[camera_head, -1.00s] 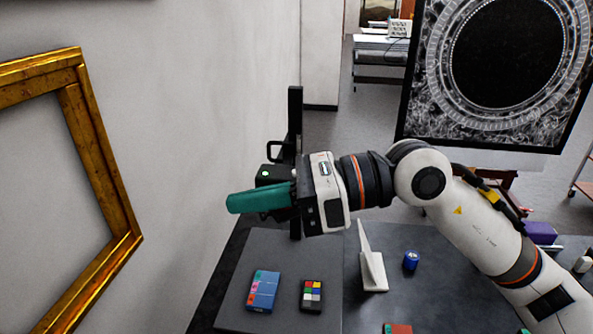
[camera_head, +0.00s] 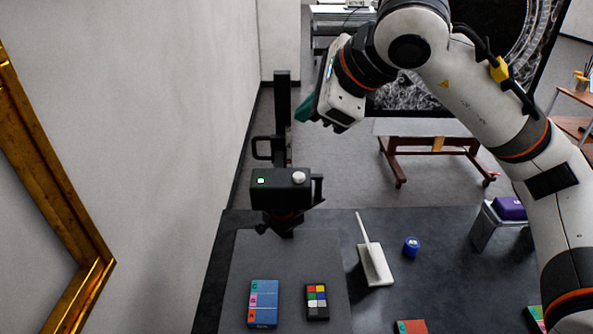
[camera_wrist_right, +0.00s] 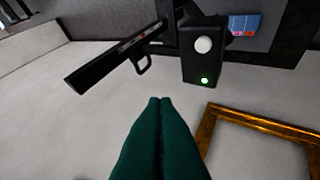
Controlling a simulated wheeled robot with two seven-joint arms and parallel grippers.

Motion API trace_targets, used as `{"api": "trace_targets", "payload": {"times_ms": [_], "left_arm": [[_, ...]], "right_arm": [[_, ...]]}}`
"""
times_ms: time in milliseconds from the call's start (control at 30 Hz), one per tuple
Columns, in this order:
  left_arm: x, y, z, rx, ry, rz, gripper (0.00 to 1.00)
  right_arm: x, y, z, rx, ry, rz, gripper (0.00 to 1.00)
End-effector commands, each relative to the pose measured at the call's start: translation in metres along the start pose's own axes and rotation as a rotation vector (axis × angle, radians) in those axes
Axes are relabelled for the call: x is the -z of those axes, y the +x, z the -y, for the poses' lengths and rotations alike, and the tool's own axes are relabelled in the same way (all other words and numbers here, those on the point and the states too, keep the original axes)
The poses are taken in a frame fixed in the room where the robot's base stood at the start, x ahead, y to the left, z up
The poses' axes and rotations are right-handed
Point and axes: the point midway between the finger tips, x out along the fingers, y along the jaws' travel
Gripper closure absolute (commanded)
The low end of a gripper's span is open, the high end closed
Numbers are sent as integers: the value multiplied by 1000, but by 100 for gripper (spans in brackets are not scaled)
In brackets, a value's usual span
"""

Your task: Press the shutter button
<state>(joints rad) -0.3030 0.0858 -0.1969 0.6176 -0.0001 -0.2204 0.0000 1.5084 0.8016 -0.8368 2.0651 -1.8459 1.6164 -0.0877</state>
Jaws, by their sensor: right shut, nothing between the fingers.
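The black camera (camera_head: 279,186) sits on a stand above the far end of the dark table. Its pale round shutter button (camera_head: 299,177) is on top at the right, with a green light on top at the left. In the right wrist view the shutter button (camera_wrist_right: 204,45) and the green light show past my fingertips. My right gripper (camera_head: 304,110), with green fingers, is raised above and beyond the camera, apart from it. In the right wrist view its fingers (camera_wrist_right: 160,99) are together with nothing between them. My left gripper is not in view.
A black post with a handle (camera_head: 282,120) stands behind the camera. A blue box (camera_head: 263,303), a colour chart (camera_head: 317,301), a white stand (camera_head: 375,264) and a blue jar (camera_head: 411,247) are on the table. A gilt frame (camera_head: 50,190) is at left by the wall.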

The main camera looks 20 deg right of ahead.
Motion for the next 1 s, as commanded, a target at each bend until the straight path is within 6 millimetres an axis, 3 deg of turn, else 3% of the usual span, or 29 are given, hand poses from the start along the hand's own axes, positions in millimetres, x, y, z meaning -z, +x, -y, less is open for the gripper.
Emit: {"api": "trace_targets", "payload": {"times_ms": [100,200,533,733,800,1000], "left_arm": [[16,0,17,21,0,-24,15],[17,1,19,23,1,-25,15],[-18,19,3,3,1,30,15],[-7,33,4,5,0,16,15],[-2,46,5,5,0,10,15],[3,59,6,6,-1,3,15]], "right_arm": [[0,1,1,2,0,-1,100],[-2,3,2,3,0,-1,100],[-18,25,19,4,0,-1,100],[-33,46,34,4,-1,0,100],[-39,55,41,3,-1,-2,100],[-45,63,46,2,0,-2,100]]}}
